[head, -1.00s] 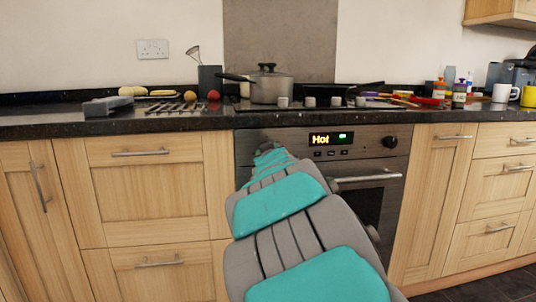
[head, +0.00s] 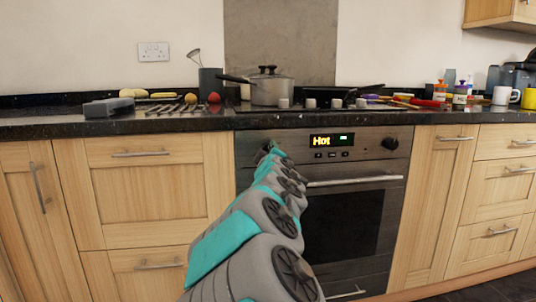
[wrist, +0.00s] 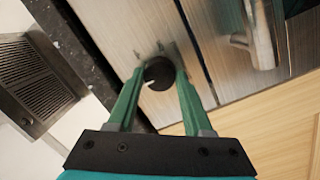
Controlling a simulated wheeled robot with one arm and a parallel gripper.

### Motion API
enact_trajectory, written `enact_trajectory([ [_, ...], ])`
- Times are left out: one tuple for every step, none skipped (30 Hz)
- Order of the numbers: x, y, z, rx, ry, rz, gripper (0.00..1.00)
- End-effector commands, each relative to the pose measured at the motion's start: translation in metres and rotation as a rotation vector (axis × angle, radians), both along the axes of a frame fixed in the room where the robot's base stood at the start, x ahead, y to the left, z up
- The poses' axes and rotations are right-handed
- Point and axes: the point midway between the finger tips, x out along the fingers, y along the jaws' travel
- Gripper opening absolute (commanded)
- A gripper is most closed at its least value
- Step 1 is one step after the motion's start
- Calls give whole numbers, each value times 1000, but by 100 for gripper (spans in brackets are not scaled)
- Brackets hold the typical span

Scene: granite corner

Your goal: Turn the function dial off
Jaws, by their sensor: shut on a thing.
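The oven's control panel (head: 362,144) has a display reading "Hot" in yellow, with a small green mark beside it. A dark round dial (wrist: 159,73) with a pale pointer mark is on the panel's left part, seen in the wrist view. My gripper (wrist: 160,62) has its two green fingers on either side of this dial, shut on it. In the head view my gripper (head: 268,147) is at the panel's left end, and it hides the dial there. A second dark knob (head: 390,143) is at the panel's right end, clear of my gripper.
The oven door handle (head: 355,181) juts out below the panel. The dark counter edge (head: 150,125) overhangs above. A pot (head: 272,89) stands on the hob, with hob knobs in front. Wooden cabinets (head: 150,180) flank the oven.

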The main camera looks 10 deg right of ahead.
Motion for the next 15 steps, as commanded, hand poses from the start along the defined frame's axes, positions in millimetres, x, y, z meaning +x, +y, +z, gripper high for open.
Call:
enact_trajectory([
  [0, 0, 0, -6, 1, 0, 0],
  [0, 0, -1, -8, 1, 0, 0],
  [0, 0, 0, -10, 1, 1, 0],
  [0, 0, 0, -11, 0, 0, 0],
  [0, 0, 0, -11, 1, 1, 0],
  [0, 0, 0, -12, 0, 2, 0],
  [0, 0, 0, -12, 0, 2, 0],
  [0, 0, 0, -12, 0, 2, 0],
  [0, 1, 0, -12, 0, 2, 0],
  [0, 1, 0, -12, 0, 2, 0],
  [0, 1, 0, -12, 0, 2, 0],
  [0, 1, 0, -12, 0, 2, 0],
  [0, 1, 0, -11, 0, 2, 0],
  [0, 1, 0, -11, 0, 2, 52],
  [0, 1, 0, -11, 0, 2, 56],
])
